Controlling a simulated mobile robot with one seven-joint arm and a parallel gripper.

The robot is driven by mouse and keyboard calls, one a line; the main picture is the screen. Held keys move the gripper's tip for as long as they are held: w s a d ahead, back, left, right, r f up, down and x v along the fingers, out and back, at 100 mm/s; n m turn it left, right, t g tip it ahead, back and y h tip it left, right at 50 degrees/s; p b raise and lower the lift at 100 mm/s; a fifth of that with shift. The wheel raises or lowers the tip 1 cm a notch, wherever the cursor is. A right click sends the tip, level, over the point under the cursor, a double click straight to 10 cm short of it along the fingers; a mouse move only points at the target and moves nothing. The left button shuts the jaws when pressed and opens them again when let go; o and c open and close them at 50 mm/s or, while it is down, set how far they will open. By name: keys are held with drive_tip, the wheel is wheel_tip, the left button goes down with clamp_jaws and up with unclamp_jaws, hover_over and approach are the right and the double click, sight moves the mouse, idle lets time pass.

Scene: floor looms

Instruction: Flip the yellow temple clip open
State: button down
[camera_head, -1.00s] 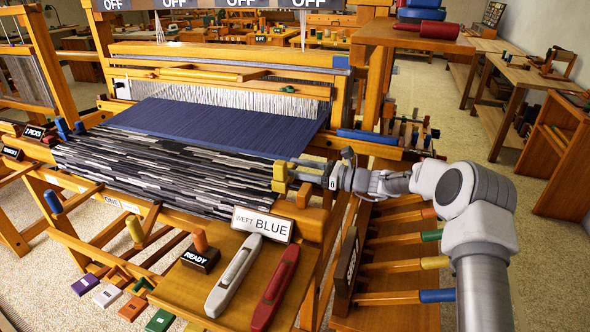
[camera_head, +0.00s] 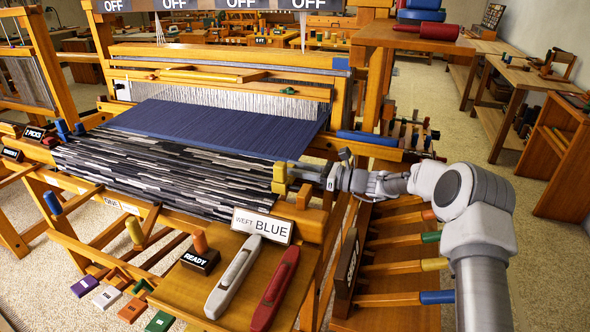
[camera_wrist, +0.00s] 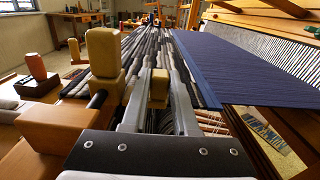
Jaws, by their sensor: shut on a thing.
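The yellow temple clip (camera_head: 279,178) is at the right edge of the striped woven cloth (camera_head: 150,170), by the loom's front corner. My gripper (camera_head: 298,172) reaches in from the right at the clip. In the wrist view the grey fingers (camera_wrist: 158,104) are closed around a small yellow block (camera_wrist: 159,84), which appears to be part of the clip. The fingers partly hide it, and I cannot tell the clip's exact angle.
A tan wooden block (camera_wrist: 103,52) stands close to the left of the fingers. Blue warp (camera_head: 215,125) stretches behind the cloth. The front shelf holds a grey shuttle (camera_head: 234,277), a red shuttle (camera_head: 275,289), a WEFT BLUE sign (camera_head: 262,225) and a READY block (camera_head: 200,261).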

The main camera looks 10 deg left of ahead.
drive_tip(key=n+b, duration=0.1)
drive_tip(key=n, duration=0.1)
drive_tip(key=s+r+n+b, duration=0.1)
drive_tip(key=n, duration=0.1)
drive_tip(key=shift+s+r, duration=0.15)
drive_tip(key=shift+r, duration=0.05)
drive_tip(key=c, duration=0.7)
unclamp_jaws()
drive_tip(key=d, duration=0.5)
drive_tip(key=s+d+p, duration=0.1)
drive_tip(key=d, duration=0.5)
drive_tip(key=s+d+p, duration=0.1)
drive_tip(key=d, duration=0.5)
drive_tip(key=shift+s+d, duration=0.1)
drive_tip(key=shift+s, duration=0.1)
